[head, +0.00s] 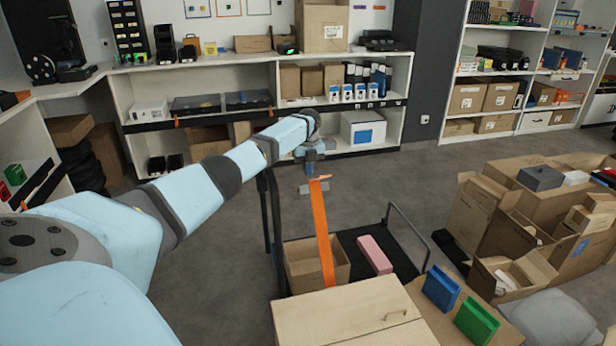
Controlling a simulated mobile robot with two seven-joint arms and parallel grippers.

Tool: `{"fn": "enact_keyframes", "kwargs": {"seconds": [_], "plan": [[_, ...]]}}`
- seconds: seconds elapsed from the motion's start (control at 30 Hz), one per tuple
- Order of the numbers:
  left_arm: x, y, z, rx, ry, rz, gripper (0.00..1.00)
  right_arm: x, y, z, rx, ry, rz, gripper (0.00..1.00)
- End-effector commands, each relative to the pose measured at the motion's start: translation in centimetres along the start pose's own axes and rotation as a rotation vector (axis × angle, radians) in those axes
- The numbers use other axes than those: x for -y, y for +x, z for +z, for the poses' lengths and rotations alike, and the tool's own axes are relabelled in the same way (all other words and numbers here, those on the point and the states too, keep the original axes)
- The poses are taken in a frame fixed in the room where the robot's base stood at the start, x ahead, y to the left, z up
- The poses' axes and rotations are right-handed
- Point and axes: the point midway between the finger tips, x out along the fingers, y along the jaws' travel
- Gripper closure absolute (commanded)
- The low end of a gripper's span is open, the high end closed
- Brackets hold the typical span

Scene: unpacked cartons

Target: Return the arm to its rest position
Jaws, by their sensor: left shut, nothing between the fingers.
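My left arm reaches in from the left in the head view, and its gripper (318,184) hangs over the black cart at the middle. The gripper is small here; it looks shut with nothing held. The top of a long orange strip (322,235) shows right at the gripper in the picture; I cannot tell whether they touch. The strip runs down to an open carton (303,268). My right gripper is out of the picture.
The black cart (359,243) carries a pink box (375,255). A closed carton (345,312) stands in front, with a blue box (441,289) and a green box (477,321) to its right. Several open cartons crowd the right. White shelves (246,75) line the back. Grey floor is clear between.

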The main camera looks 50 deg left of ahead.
Motion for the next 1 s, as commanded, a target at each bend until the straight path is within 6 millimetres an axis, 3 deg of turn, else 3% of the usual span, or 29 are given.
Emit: {"fn": "enact_keyframes", "kwargs": {"seconds": [0.1, 0.3, 0.5, 0.83, 1.0], "plan": [[0.0, -3.4, 0.1, 0.002, 0.000, -0.001, 1.00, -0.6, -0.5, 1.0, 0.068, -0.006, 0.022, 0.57], [0.0, -7.2, 0.0, 0.001, 0.000, -0.001, 1.00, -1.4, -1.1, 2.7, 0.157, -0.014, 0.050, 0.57], [0.0, -9.1, 0.0, 0.001, 0.000, 0.000, 1.00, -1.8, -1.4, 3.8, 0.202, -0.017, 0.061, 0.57], [0.0, -9.6, 0.0, 0.000, 0.000, 0.000, 1.00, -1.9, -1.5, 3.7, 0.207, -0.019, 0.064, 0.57], [0.0, -12.7, 0.0, 0.001, 0.000, 0.000, 1.00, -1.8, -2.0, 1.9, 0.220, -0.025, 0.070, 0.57]]}}
